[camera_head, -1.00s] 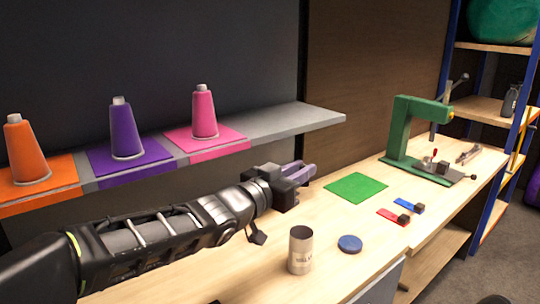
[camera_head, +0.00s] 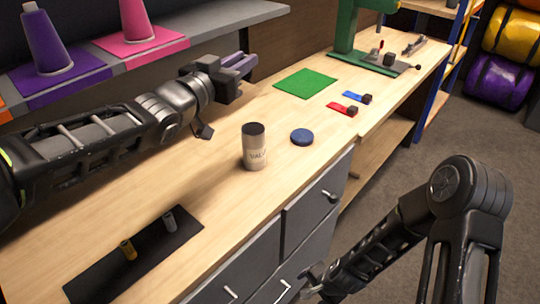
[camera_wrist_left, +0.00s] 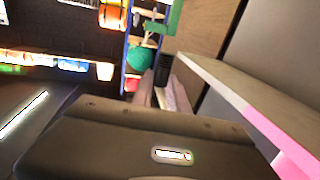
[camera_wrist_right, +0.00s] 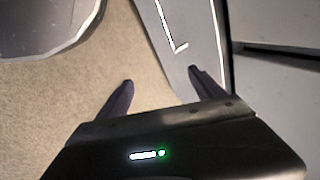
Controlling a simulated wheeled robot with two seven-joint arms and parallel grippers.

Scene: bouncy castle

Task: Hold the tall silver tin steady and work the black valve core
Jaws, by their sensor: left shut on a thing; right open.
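The tall silver tin (camera_head: 255,152) stands upright on the wooden bench, with a dark top and dark lettering. My left gripper (camera_head: 238,63) is behind and left of the tin, apart from it, near the shelf edge. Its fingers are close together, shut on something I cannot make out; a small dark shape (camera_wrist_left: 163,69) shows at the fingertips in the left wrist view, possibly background. My right gripper (camera_wrist_right: 160,80) is open and empty in the right wrist view, over the floor beside the grey drawers. I cannot identify the black valve core for certain.
A blue disc (camera_head: 302,137) lies right of the tin. A green mat (camera_head: 305,83), red (camera_head: 341,108) and blue (camera_head: 352,96) pieces and a green press (camera_head: 345,30) are farther back. A black mat (camera_head: 150,255) holds yellow and grey cylinders. Drawer handles (camera_head: 330,196) stick out in front.

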